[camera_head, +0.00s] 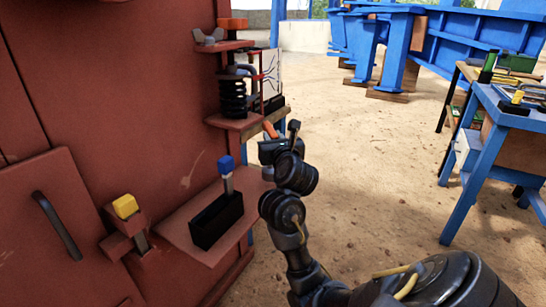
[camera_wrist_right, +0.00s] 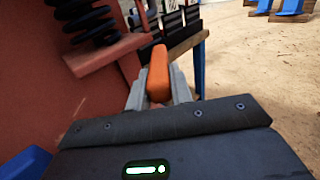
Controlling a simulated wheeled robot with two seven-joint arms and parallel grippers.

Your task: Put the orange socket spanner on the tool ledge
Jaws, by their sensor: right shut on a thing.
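The orange socket spanner shows as an orange handle (camera_wrist_right: 158,75) between the two grey fingers of my right gripper (camera_wrist_right: 159,93), which is shut on it. In the head view only a small orange end (camera_head: 270,130) shows, just beyond my right gripper (camera_head: 268,144); the rest is hidden. A red ledge (camera_head: 172,228) sticks out from the red machine, lower and to the left of the gripper. It carries a black block (camera_head: 214,220) with a blue-topped tool (camera_head: 226,172) upright in it. The spanner is held clear of this ledge. My left gripper is not in view.
The red machine wall (camera_head: 120,100) fills the left. A bracket (camera_head: 235,121) with a black spring (camera_head: 233,98) stands close beyond the gripper. A yellow-topped part (camera_head: 126,206) sits left of the ledge. A blue workbench (camera_head: 490,120) stands right, with open sandy ground between.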

